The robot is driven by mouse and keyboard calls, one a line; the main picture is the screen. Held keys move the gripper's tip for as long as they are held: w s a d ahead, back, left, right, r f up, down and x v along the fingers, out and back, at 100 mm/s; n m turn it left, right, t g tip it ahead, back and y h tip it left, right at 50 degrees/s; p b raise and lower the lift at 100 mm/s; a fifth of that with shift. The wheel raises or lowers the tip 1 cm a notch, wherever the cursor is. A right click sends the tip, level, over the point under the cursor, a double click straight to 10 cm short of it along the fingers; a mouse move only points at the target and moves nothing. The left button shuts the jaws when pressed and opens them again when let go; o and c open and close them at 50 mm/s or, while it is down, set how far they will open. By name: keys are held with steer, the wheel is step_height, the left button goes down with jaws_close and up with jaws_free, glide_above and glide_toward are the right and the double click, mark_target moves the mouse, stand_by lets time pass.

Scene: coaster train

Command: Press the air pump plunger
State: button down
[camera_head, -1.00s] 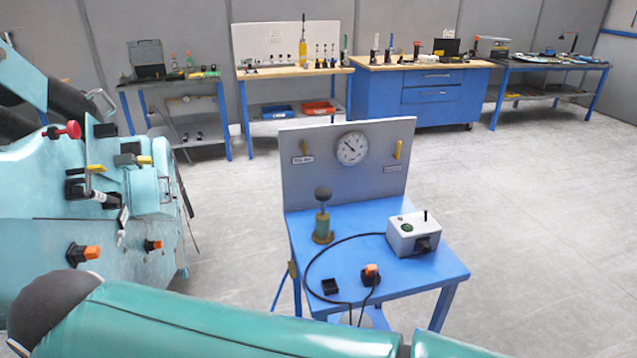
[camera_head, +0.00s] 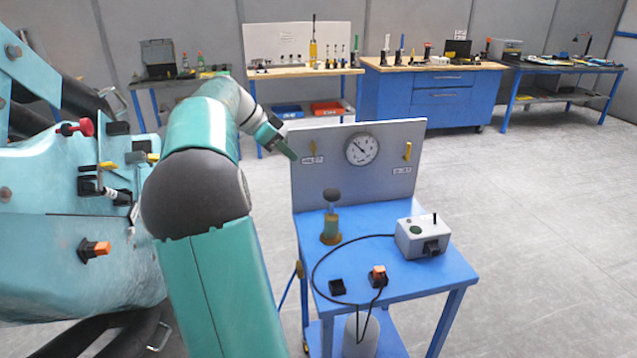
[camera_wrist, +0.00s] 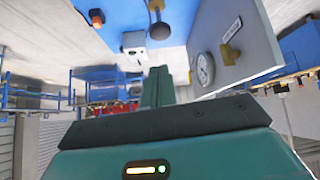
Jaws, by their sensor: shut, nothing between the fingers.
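The air pump (camera_head: 330,232) stands upright on the blue cart, with a brass-coloured body and a dark round plunger knob (camera_head: 332,195) raised above it. In the wrist view, which is turned over, the knob (camera_wrist: 161,32) shows at the top, beyond the fingertips. My gripper (camera_head: 291,155) is shut and empty at the upper left edge of the grey gauge panel (camera_head: 340,178). It is higher than the knob and to its left in the head view, clear of it. The shut fingers (camera_wrist: 157,80) also show in the wrist view.
The blue cart (camera_head: 400,290) also carries a grey box (camera_head: 423,235) with a green button, an orange switch (camera_head: 378,275) and a black cable. The panel holds a round gauge (camera_head: 361,149) and yellow levers. A teal machine (camera_head: 60,240) stands at left. Floor at right is clear.

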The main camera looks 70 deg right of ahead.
steer(key=shift+s+d+m+g, duration=0.5)
steer(key=shift+s+d+m, duration=0.4)
steer(key=shift+s+d, duration=0.3)
glide_above(326, 199)
steer(key=d, duration=0.1)
step_height(326, 199, down, 8)
steer(key=shift+d+r, duration=0.15)
steer(key=shift+r, duration=0.05)
step_height(326, 199, down, 2)
steer(key=shift+w+f, duration=0.15)
steer(key=shift+f, duration=0.6)
step_height(326, 199, down, 6)
steer(key=shift+r, duration=0.1)
